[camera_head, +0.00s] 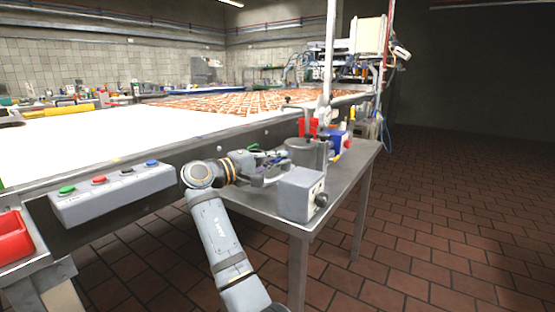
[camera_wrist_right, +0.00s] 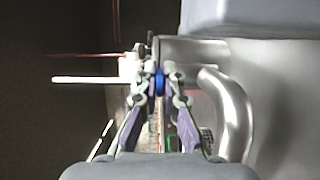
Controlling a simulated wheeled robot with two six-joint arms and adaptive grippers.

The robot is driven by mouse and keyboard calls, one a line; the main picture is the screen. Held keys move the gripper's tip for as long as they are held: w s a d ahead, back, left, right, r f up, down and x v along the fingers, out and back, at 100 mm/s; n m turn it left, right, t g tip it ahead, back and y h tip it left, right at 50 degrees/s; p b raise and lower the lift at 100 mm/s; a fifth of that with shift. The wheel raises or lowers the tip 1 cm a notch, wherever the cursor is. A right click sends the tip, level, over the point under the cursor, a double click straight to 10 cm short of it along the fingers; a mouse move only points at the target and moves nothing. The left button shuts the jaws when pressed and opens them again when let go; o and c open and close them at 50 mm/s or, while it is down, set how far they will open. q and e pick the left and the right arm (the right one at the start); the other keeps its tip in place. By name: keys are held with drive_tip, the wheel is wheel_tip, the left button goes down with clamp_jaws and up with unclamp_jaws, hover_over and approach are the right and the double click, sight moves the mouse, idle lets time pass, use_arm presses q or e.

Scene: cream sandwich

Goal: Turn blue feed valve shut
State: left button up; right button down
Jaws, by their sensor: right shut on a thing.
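My right gripper (camera_head: 272,165) reaches in from the left over the small steel side table. Its fingers are beside a steel cylindrical vessel (camera_head: 304,153). In the right wrist view the fingertips (camera_wrist_right: 160,85) are closed on a small blue piece, which looks like the blue feed valve's handle (camera_wrist_right: 159,82). Only a little of the blue shows between the fingers. In the head view I cannot make the valve out clearly. A curved steel pipe or handle (camera_wrist_right: 238,112) runs just right of the fingers in the wrist view. My left gripper is not in view.
A grey box with a black knob (camera_head: 298,196) stands on the steel table (camera_head: 345,165) in front of the gripper. A blue box (camera_head: 336,139) stands behind the vessel. A button panel (camera_head: 112,192) and red bin (camera_head: 12,236) flank the white conveyor (camera_head: 100,140). The right floor is clear.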

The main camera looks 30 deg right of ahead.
drive_tip(key=shift+s+d+n+t+p, duration=0.15)
drive_tip(key=shift+n+t+p, duration=0.1)
drive_tip(key=shift+t, duration=0.25)
drive_tip(key=shift+s+a+n+t+p, duration=0.15)
drive_tip(key=shift+n+t, duration=0.1)
drive_tip(key=shift+t, duration=0.25)
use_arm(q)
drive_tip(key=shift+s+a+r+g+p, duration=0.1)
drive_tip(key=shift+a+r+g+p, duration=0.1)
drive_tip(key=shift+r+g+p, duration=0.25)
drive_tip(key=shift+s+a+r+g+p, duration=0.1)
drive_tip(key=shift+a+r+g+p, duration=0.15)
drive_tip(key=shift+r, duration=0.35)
use_arm(e)
drive_tip(key=t, duration=0.1)
drive_tip(key=n+t, duration=0.1)
drive_tip(key=n+t+y, duration=0.1)
drive_tip(key=shift+s+d, duration=0.3)
drive_tip(key=shift+d, duration=0.05)
drive_tip(key=c, duration=1.8)
unclamp_jaws()
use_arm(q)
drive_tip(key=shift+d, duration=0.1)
use_arm(e)
drive_tip(key=shift+r, duration=0.1)
